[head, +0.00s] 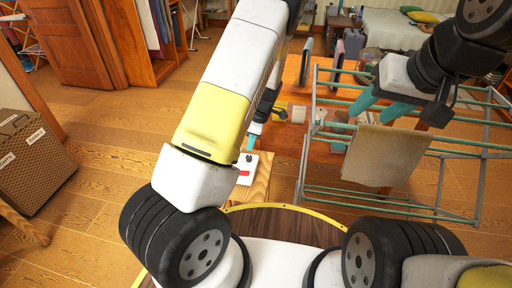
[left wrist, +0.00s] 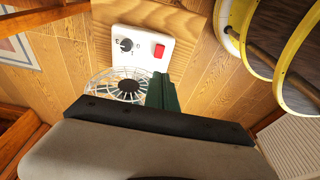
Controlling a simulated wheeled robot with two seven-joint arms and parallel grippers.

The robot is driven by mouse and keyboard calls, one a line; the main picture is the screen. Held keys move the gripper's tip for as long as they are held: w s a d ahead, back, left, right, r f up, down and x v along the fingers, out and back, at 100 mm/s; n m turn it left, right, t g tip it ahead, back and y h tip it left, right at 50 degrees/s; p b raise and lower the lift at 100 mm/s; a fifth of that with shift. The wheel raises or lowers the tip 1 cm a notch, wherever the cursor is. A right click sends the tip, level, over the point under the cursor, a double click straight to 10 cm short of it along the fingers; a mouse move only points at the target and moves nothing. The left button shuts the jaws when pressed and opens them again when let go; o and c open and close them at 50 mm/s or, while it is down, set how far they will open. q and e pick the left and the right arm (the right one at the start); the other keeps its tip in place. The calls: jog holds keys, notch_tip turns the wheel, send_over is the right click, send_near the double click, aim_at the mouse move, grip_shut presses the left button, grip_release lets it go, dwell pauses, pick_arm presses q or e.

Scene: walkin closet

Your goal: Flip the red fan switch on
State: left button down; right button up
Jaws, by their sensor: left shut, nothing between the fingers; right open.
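The red switch (head: 243,177) is on a white plate (head: 239,162) on a light wooden block, just beyond my base. In the left wrist view the red switch (left wrist: 159,50) sits beside a black dial (left wrist: 126,45) on the same plate (left wrist: 142,62). A round wire fan grille (left wrist: 120,86) shows below the plate there. My left gripper (head: 250,143) is shut and empty, its teal tip close to the plate's far edge; in the wrist view its green finger (left wrist: 163,93) is near the switch. I cannot tell whether it touches. My right gripper (head: 380,106) is open and empty, away from the switch.
A green drying rack (head: 447,180) with a beige towel (head: 386,157) stands at the right, under my right gripper. A wooden table with small items is behind the switch. A woven basket (head: 33,165) stands at the left. Floor between is clear.

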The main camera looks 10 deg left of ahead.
pick_arm(q)
jog(key=shift+f, duration=0.1)
send_over(246, 173)
jog(key=f, duration=1.2)
jog(key=shift+s+d, duration=0.15)
jog(key=shift+d, duration=0.15)
jog(key=shift+d+f, duration=0.1)
jog(key=shift+f, duration=0.7)
